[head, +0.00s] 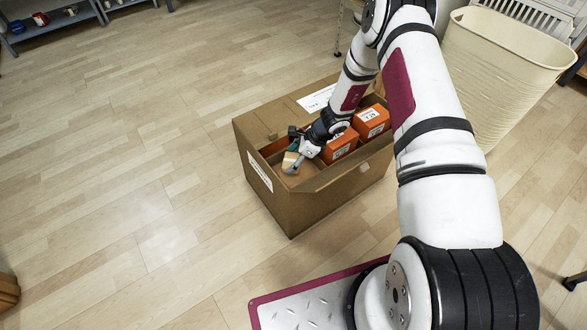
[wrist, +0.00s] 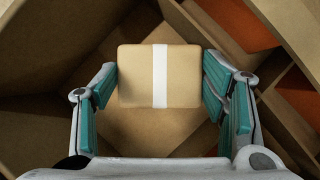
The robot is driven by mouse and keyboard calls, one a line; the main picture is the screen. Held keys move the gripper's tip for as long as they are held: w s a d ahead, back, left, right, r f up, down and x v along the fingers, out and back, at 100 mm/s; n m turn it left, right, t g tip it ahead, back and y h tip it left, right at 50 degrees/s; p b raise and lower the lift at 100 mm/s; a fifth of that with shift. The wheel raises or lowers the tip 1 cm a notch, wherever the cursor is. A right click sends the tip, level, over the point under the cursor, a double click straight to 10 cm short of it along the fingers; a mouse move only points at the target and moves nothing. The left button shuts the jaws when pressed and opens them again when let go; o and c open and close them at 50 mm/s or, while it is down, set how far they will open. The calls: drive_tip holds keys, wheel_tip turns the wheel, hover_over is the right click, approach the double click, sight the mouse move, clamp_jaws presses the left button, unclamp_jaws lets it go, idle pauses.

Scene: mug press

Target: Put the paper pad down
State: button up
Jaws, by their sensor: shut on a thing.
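The paper pad is a tan block with a white band around its middle; it shows in the wrist view (wrist: 135,78) between the teal finger pads. My gripper (wrist: 160,92) is shut on the pad by its two sides. In the head view my gripper (head: 297,157) reaches down into the open top of a brown cardboard carton (head: 283,205), at its near left part. A small tan part of the pad (head: 290,159) shows there by the fingers. I cannot tell whether the pad touches the carton floor.
Orange boxes (head: 371,121) with white labels stand in the carton's right compartments, beside my gripper. Cardboard walls and dividers (wrist: 290,125) surround the fingers. A cream bin (head: 505,60) stands behind at right. A grey shelf (head: 50,25) is far left. The wooden floor at left is clear.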

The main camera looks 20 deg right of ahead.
drive_tip(key=shift+f+b, duration=0.8)
drive_tip(key=shift+f, duration=1.2)
drive_tip(key=shift+f, duration=0.2)
drive_tip(key=o, duration=0.6)
drive_tip(key=shift+c, duration=0.2)
drive_tip(key=shift+r, duration=0.1)
drive_tip(key=shift+d+r, duration=0.1)
drive_tip(key=shift+r, duration=0.25)
drive_tip(key=p+v, duration=0.4)
drive_tip(key=v, duration=0.7)
drive_tip(key=shift+r, duration=0.3)
